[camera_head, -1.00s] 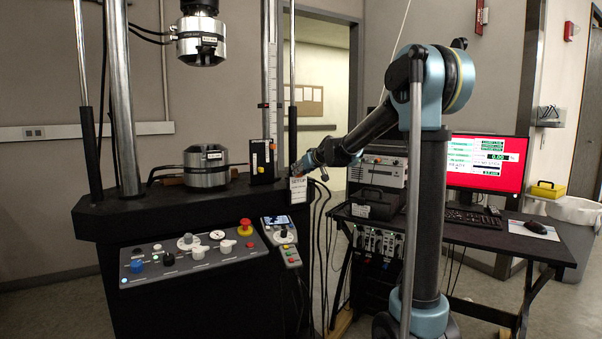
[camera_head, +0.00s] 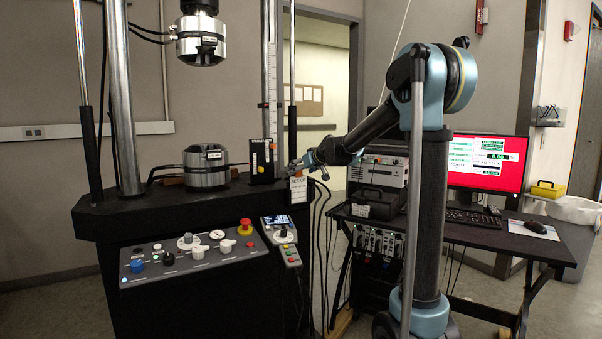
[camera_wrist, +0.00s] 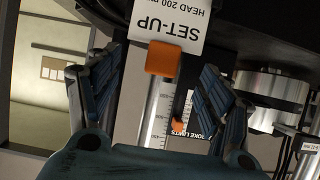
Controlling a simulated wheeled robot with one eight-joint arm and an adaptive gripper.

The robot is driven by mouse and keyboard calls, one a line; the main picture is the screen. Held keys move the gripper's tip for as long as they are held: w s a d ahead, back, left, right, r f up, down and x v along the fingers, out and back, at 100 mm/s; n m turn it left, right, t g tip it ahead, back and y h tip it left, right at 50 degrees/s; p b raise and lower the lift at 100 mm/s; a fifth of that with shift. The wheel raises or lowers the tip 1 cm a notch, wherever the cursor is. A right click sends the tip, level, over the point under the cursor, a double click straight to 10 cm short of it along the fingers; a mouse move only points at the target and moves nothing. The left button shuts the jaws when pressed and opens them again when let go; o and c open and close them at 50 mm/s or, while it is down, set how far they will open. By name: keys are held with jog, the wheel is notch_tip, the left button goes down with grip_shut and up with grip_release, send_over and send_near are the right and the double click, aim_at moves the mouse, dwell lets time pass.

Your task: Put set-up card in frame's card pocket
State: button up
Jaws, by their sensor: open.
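The set-up card (camera_head: 298,189) is a white card with black print at the right front corner of the test frame (camera_head: 100,219). It stands upright there in the head view. In the wrist view it shows upside down (camera_wrist: 176,22), with an orange grip block (camera_wrist: 163,59) at its edge. My gripper (camera_wrist: 158,76) is open, one finger on each side of the orange block, with gaps to both fingers. In the head view my gripper (camera_head: 294,168) is just above the card. I cannot make out the card pocket or tell whether the card sits in it.
A black panel with coloured sliders (camera_head: 263,160) stands just left of the card. The lower grip (camera_head: 206,166) is farther left. A handset (camera_head: 279,230) hangs below the card, and cables run down to its right. A desk with a red monitor (camera_head: 486,163) stands right.

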jog(key=shift+v, duration=2.3)
jog(key=shift+s, duration=0.1)
jog(key=v, duration=1.1)
jog(key=shift+s+d, duration=0.2)
jog(key=shift+s, duration=0.05)
jog(key=shift+r, duration=0.15)
jog(key=shift+a, duration=0.1)
